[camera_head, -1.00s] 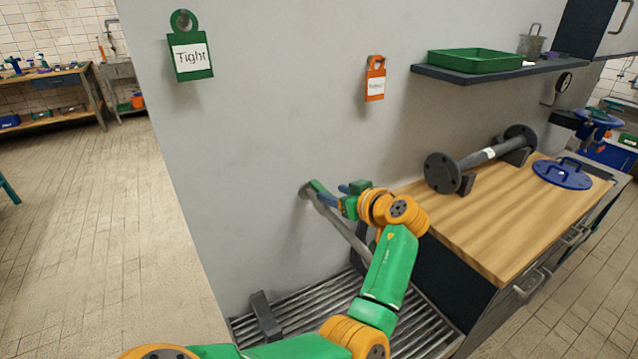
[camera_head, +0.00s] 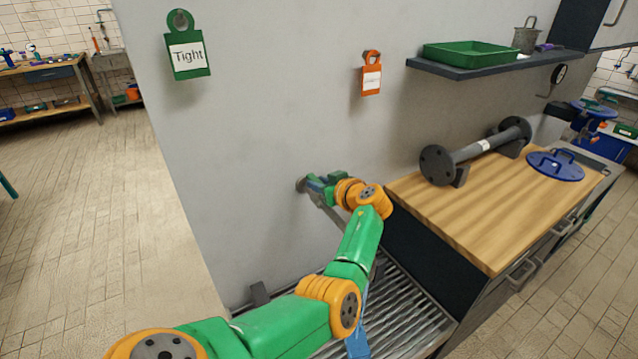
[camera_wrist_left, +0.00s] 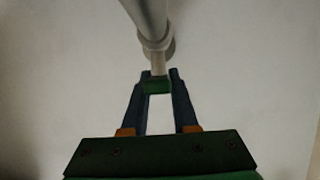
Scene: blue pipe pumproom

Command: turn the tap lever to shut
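The tap lever is a green handle at the end of a grey pipe by the wall. In the head view it shows only in part beside my left gripper (camera_head: 318,186). In the left wrist view the green lever (camera_wrist_left: 157,87) sits between the tips of my blue left fingers and fills the gap there; the left gripper looks shut on it. The grey pipe (camera_wrist_left: 148,18) and its stem lie just beyond the fingertips. The green tag reading "Tight" (camera_head: 188,55) and an orange tag (camera_head: 371,76) hang on the wall above. My right gripper is not in view.
A floor grating (camera_head: 400,310) lies below the tap. To the right stands a wooden-topped bench (camera_head: 470,220) with a flanged pipe (camera_head: 480,148) and a blue lid (camera_head: 556,166). A wall shelf (camera_head: 490,67) holds a green tray (camera_head: 472,53). Floor at left is open.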

